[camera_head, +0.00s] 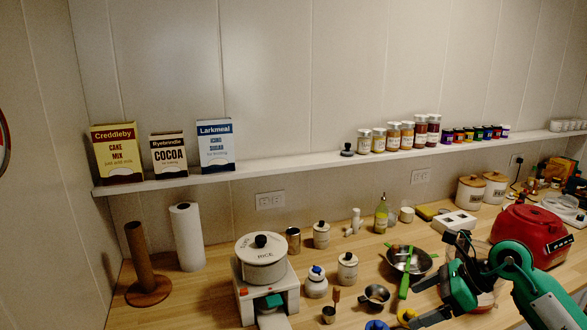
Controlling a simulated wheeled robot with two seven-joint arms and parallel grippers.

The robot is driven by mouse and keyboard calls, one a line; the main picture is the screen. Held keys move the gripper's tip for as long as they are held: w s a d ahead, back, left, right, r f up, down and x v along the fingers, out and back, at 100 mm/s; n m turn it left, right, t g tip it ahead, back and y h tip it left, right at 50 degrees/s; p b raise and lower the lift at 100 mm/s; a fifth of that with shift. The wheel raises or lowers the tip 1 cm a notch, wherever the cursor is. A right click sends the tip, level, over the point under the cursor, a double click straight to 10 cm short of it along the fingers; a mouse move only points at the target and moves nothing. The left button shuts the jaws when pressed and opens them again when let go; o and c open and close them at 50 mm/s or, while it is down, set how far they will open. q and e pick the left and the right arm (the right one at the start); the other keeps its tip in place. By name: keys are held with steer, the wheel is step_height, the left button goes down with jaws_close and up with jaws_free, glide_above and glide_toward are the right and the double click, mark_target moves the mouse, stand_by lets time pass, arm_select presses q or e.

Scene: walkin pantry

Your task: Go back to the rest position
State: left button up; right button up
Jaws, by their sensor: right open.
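My right gripper (432,284) is in the lower right of the head view, on my green and black arm that comes in from the right. Its dark fingers are apart and I see nothing held between them. It is over the right part of the wooden counter (215,285), close to a dark pan (420,262) with a green-handled utensil. The arm hides part of the counter and of what stands behind it. My left gripper is not in view.
A red appliance (528,236) stands just behind my right arm. A small pot (375,296), a white canister (347,270) and a white appliance with a round container (262,262) stand to the left. A shelf (275,168) with boxes and jars runs along the wall.

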steer(key=s+a+r+m+t+y, duration=0.3)
steer(key=a+r+m+t+y, duration=0.45)
steer(key=a+m+y, duration=0.35)
steer(key=s+d+f+m+t+h, duration=0.25)
steer(key=d+f+m+h, duration=0.45)
steer(key=m+h, duration=0.6)
steer(key=s+d+f+m+t+h, duration=0.3)
steer(key=f+m+h, duration=0.6)
steer(key=m, duration=0.8)
steer(key=s+a+f+m+g+y, duration=0.1)
steer(key=s+a+f+m+g, duration=0.15)
steer(key=s+f+g, duration=0.65)
steer(key=s+a+f+m+g+y, duration=0.1)
steer(key=s+f+m+g+y, duration=0.15)
steer(key=s+f, duration=0.7)
steer(key=s+f+g, duration=0.1)
steer(key=s+f, duration=0.1)
steer(key=f, duration=1.2)
steer(key=s+f+g, duration=0.1)
steer(key=s+f, duration=0.1)
steer(key=f, duration=1.3)
steer(key=s+d+f, duration=0.2)
steer(key=s+f, duration=0.7)
steer(key=s+d+f+g, duration=0.1)
steer(key=s+d+f, duration=0.1)
steer(key=s+f, duration=0.7)
steer(key=shift+s+f+h, duration=0.35)
steer(key=shift+s+h, duration=0.1)
steer(key=shift+s, duration=0.05)
